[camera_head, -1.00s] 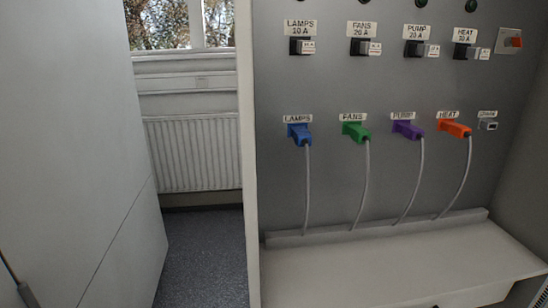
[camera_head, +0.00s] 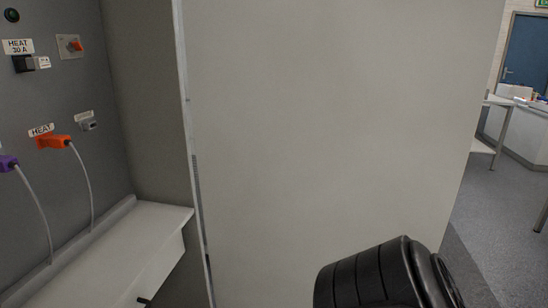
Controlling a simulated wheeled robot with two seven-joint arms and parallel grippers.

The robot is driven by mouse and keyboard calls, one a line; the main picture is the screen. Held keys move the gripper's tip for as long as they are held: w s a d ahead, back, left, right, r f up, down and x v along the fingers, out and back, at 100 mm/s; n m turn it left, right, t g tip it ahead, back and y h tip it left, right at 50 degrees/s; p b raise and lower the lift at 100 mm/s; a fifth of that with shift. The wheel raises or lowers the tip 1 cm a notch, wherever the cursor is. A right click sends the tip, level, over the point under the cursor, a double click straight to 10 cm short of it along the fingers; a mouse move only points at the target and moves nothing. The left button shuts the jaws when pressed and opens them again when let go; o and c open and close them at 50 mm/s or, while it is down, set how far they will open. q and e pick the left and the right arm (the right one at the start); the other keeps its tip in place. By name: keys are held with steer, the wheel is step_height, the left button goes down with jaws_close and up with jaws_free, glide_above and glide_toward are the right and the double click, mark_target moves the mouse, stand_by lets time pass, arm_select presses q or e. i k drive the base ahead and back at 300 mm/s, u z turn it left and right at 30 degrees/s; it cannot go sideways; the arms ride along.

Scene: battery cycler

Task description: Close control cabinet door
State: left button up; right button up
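The open control cabinet (camera_head: 158,100) stands at the left of the head view, with its grey back panel and right inner wall showing. A large pale flat panel (camera_head: 330,120) fills the middle of the view, beginning at the cabinet's right front edge. It looks like a cabinet door standing open, but I cannot tell this for certain from its visible face. No handle shows on it. A black rounded part, seemingly of my arm, is in front of the panel's lower right. Neither of my grippers is in view.
Inside the cabinet are an orange plug (camera_head: 54,141), a purple plug (camera_head: 8,163) and a pale shelf (camera_head: 110,250) below. Right of the panel is open grey floor (camera_head: 500,215), with a table (camera_head: 485,147), a counter (camera_head: 535,155) and a blue door (camera_head: 527,55) farther back.

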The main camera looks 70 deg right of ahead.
mark_target(325, 132)
steer(key=k, duration=0.95)
steer(key=z, duration=3.7)
steer(key=i, duration=4.1)
steer(key=u, duration=4.35)
steer(key=i, duration=0.45)
